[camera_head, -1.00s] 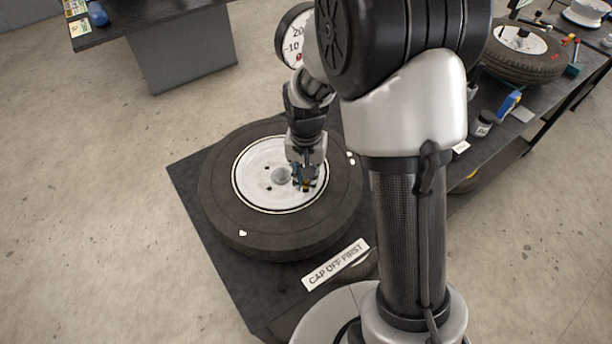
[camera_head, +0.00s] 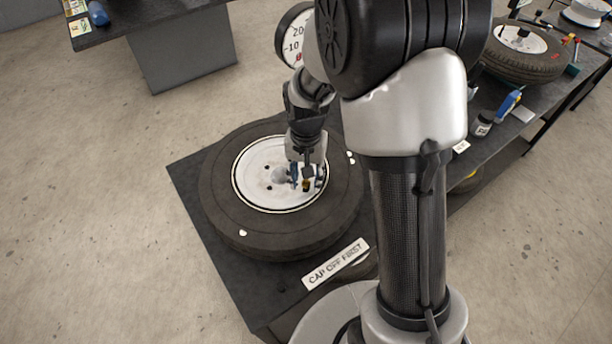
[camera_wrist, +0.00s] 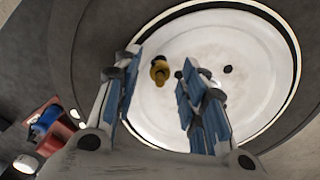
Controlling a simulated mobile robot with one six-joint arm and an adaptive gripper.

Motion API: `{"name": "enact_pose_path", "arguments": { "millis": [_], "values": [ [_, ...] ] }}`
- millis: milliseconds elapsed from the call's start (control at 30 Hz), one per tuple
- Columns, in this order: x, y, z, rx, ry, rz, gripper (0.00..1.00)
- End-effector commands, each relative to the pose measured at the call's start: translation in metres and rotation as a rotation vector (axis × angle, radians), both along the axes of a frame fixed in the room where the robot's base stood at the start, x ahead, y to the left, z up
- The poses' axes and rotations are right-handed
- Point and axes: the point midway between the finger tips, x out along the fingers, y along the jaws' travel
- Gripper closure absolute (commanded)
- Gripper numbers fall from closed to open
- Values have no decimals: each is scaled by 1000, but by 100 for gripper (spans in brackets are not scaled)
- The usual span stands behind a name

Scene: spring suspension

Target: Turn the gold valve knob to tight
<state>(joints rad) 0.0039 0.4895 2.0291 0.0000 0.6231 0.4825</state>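The gold valve knob (camera_wrist: 160,70) stands on the white wheel disc (camera_wrist: 220,50) and shows in the wrist view, beyond and between my fingertips. In the head view a small gold spot, the knob (camera_head: 306,185), shows beside my gripper (camera_head: 305,176) over the right part of the disc. In the wrist view my gripper (camera_wrist: 160,78) has its two blue-padded fingers spread apart, with nothing held between them. I cannot tell the exact height gap between fingers and knob.
The tyre (camera_head: 225,190) lies flat on a dark bench with a "CAP OFF FIRST" sign (camera_head: 336,265) at its front. A dial gauge (camera_head: 292,38) stands behind. A second tyre (camera_head: 510,62) and tools lie on the right bench. A red and blue item (camera_wrist: 48,125) shows at the wrist view's left.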

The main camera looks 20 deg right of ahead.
Motion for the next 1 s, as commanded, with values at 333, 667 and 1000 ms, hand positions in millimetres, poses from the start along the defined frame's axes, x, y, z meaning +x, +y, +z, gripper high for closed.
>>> {"name": "enact_pose_path", "arguments": {
  "millis": [333, 667, 1000],
  "values": [
    [1, 0, 50, 0, -7, 0, 61],
    [1, 0, 109, 0, -4, 0, 61],
    [0, 0, 120, 0, 0, 0, 61]
  ]
}}
